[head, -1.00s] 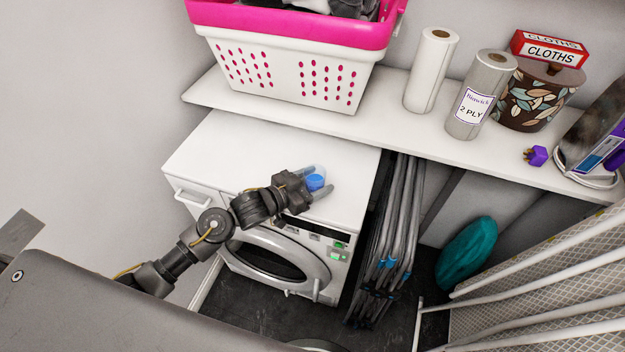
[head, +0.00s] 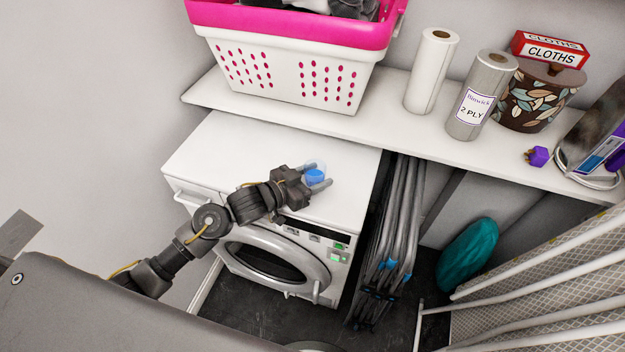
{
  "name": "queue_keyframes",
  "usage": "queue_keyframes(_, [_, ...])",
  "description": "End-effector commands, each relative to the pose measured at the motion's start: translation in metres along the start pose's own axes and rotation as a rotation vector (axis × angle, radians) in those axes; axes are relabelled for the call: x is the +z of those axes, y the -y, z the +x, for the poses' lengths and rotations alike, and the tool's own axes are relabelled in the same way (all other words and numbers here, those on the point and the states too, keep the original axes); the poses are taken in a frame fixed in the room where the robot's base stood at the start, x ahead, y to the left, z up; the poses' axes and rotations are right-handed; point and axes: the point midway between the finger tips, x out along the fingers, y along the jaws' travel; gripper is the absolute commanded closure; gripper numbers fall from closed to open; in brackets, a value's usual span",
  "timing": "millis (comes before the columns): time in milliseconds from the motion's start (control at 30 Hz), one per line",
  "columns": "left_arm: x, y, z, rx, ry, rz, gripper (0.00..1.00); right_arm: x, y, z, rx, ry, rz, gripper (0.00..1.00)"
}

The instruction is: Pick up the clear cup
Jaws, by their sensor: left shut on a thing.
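The clear cup (head: 315,175), with blue showing in it, is between the fingers of my left gripper (head: 318,175). The gripper is shut on the cup, over the white top of the dryer (head: 235,150). Whether the cup still touches the dryer top cannot be told from this view. The gripper's palm hides part of the cup's left side. My right gripper is not in view.
A white shelf (head: 290,112) runs above and behind the dryer. It holds a pink and white basket (head: 285,65), paper rolls (head: 432,70), a patterned pot (head: 535,98) and a purple plug (head: 537,156). Folded grey frames (head: 395,230) stand right of the dryer.

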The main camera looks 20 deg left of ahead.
Motion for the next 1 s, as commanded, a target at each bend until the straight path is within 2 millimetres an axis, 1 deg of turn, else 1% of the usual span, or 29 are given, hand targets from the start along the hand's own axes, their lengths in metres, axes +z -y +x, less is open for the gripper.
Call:
queue_keyframes(67, [-0.009,0.001,-0.002,0.0,-0.004,0.004,0.74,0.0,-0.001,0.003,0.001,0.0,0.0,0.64])
queue_keyframes(600, [-0.06,-0.035,-0.05,0.001,-0.002,0.002,0.74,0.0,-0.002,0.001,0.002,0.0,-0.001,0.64])
queue_keyframes(1000, [-0.072,-0.068,-0.088,0.001,-0.001,0.0,0.74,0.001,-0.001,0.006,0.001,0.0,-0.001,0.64])
